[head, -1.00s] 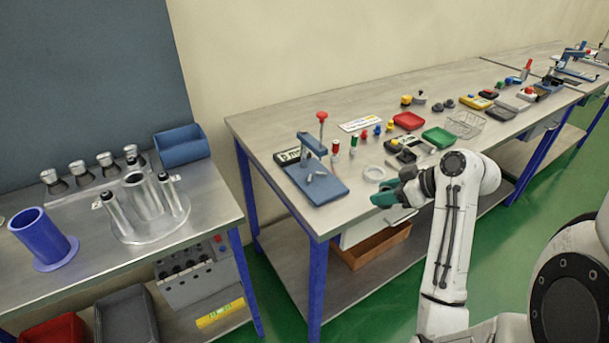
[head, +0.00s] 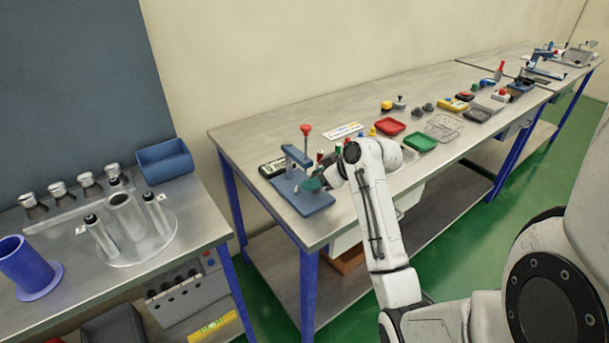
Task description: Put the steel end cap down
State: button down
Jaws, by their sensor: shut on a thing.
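My gripper (head: 321,182) is over the near right part of the blue press stand (head: 304,198) on the long bench, small in the head view and partly hidden behind my own arm. A teal part shows at its end, low beside the press post. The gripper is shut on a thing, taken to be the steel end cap. The cap itself is hidden or too small to make out. I cannot tell whether it touches the stand.
The press has a red knob (head: 305,130). A red tray (head: 390,127), a green tray (head: 420,142) and a wire basket (head: 444,127) stand to the right. Left is another bench with a blue bin (head: 164,161) and a clear round fixture (head: 137,242).

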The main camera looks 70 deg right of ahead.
aim_at(312, 176)
jog(key=w, duration=0.2)
jog(key=w+p, duration=0.1)
jog(key=shift+w+d, duration=0.25)
jog(key=shift+d, duration=0.05)
jog(key=shift+f, duration=0.25)
jog(key=shift+f, duration=0.15)
jog(key=shift+f+b, duration=0.3)
jog(key=shift+f, duration=0.05)
jog(key=shift+f, duration=0.15)
jog(key=c, duration=0.5)
grip_release()
jog(key=shift+a+f, duration=0.15)
jog(key=shift+c, duration=0.2)
jog(key=shift+r, duration=0.35)
jog(key=v, duration=1.2)
jog(key=shift+r, duration=0.4)
